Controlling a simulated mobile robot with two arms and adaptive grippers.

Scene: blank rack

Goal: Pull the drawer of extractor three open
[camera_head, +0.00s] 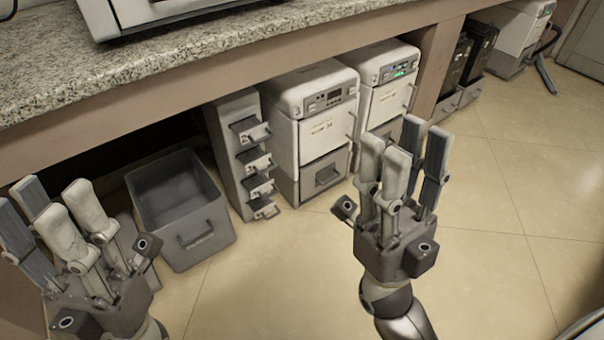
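Under the counter stand two white machines with displays: a nearer one (314,128) and a farther one (385,82) with a green-lit panel. My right gripper (404,155) is open and empty, in front of the machines, partly covering the farther one. My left gripper (55,215) is open and empty at the lower left, away from the machines.
A grey open bin (208,242) stands on the floor left of the drawer unit. The granite counter (190,45) overhangs the machines. Dark units (478,50) and another white machine (520,30) stand farther right. The tiled floor (520,190) at right is clear.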

